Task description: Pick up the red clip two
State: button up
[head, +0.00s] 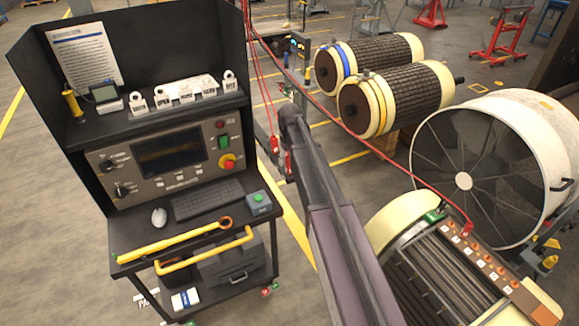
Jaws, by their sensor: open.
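One red clip (467,230) sits at the left end of the terminal row on the near rotor, with a red cable running to it. Another red clip (274,144) hangs on a red cable just right of the control cart. A further small red piece shows beside it, partly behind my arm. No number is readable, so I cannot tell which clip is two. My arm rises from the bottom middle and narrows toward the hanging clips. Its end is small and lost among dark parts and cables. I cannot make out the fingers or any hold on a clip.
A control cart (165,235) with a panel, keyboard and yellow handle fills the left. The near rotor (440,275) lies right of my arm, beside a large fan drum (545,115). Two wound rotors (400,95) lie behind. Red cables cross the middle. Floor shows between them.

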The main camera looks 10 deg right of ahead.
grip_shut()
jog(key=shift+r, duration=0.1)
dwell(0.4)
notch_tip(320, 180, up, 3)
jog(key=p, duration=0.3)
jog(key=shift+r, duration=0.1)
jog(key=s+r+p, duration=0.1)
jog(key=s+p, duration=0.1)
jog(key=s, duration=1.4)
jog(key=shift+r, duration=0.3)
